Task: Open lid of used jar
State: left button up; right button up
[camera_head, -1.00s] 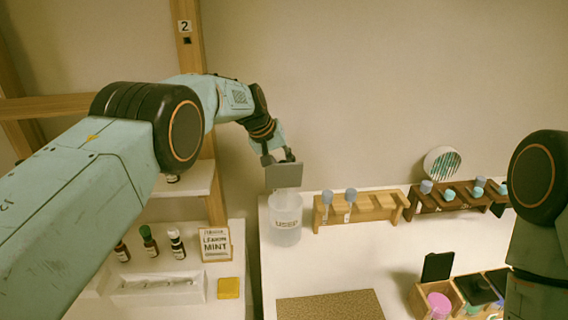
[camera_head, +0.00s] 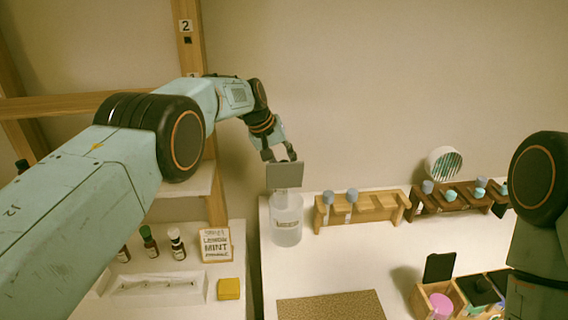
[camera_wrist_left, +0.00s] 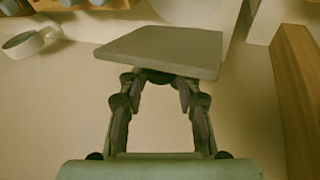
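The used jar (camera_head: 287,226) is a clear, whitish jar with a label, standing at the left end of the white counter in the head view. A flat grey square lid (camera_head: 285,175) stands steeply tilted at the jar's top, facing the head camera; whether it still touches the rim I cannot tell. My left gripper (camera_head: 279,156) is at the lid's upper side. In the left wrist view its fingers (camera_wrist_left: 160,82) close in on the middle of the grey lid (camera_wrist_left: 165,50); the grip point itself is hidden under the plate. My right gripper is out of view.
Wooden racks with capped droppers (camera_head: 362,208) stand right of the jar. A brown mat (camera_head: 330,306) lies in front. A wooden box (camera_head: 422,300) is at lower right. Left are a lemon mint sign (camera_head: 215,245), small bottles and a yellow block (camera_head: 229,289). A wooden post (camera_head: 190,60) rises behind.

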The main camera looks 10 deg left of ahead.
pick_arm(q)
jog(key=shift+o, duration=1.2)
jog(key=shift+s+f, duration=0.15)
jog(key=shift+s, duration=0.1)
jog(key=shift+w+f, duration=0.1)
jog(key=shift+r, duration=0.35)
jog(key=v, duration=1.1)
jog(key=shift+s+r, duration=0.25)
jog(key=shift+w+f, duration=0.1)
jog(key=shift+w, duration=0.05)
jog(key=shift+f, duration=0.1)
